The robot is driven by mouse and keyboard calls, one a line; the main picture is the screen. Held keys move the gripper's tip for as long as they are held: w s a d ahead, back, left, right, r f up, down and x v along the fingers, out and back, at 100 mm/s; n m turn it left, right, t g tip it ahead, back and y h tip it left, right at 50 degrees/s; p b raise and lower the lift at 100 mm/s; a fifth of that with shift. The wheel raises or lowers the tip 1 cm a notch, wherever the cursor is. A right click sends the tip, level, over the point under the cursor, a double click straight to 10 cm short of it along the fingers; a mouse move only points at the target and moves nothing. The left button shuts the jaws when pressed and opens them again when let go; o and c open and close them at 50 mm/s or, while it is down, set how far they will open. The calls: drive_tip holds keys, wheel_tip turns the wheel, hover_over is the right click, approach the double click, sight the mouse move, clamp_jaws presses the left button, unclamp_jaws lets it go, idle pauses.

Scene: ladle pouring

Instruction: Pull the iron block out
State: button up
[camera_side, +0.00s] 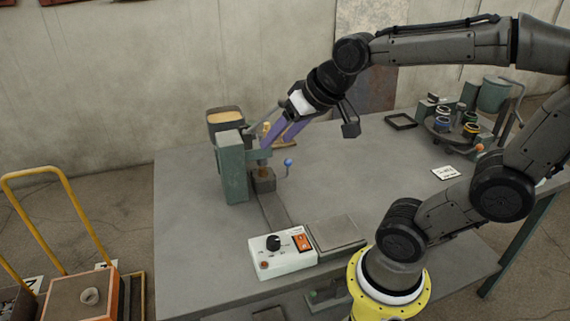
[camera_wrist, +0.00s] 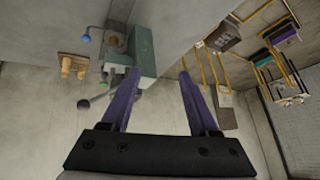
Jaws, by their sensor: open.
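A small dark brown block (camera_side: 263,180), likely the iron block, sits at the foot of a green press-like machine (camera_side: 233,170) on the table. In the wrist view a brownish block (camera_wrist: 115,40) shows beside the green machine (camera_wrist: 142,50). My gripper (camera_side: 264,142) is open, its purple fingers pointing down and left by the machine's top arm, above the block. In the wrist view the gap between the fingers (camera_wrist: 160,72) is empty, and the left fingertip overlaps the machine. Whether they touch cannot be told.
A blue-knobbed lever (camera_side: 287,163) stands right of the block. A dark bin (camera_side: 225,121) and yellowish pieces (camera_side: 267,128) are behind. A white control box (camera_side: 282,254) and flat plate (camera_side: 336,233) are in front. The table's middle right is clear.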

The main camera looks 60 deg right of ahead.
drive_tip(key=w+d+f+m+h, duration=0.1)
drive_tip(key=w+d+f+m, duration=0.3)
drive_tip(key=d, duration=0.4)
drive_tip(key=m+g, duration=0.3)
approach(289, 159)
drive_tip(key=shift+h, duration=0.4)
drive_tip(key=x, duration=1.1)
drive_tip(key=shift+a+f, duration=0.2)
drive_tip(key=shift+a, duration=0.2)
clamp_jaws()
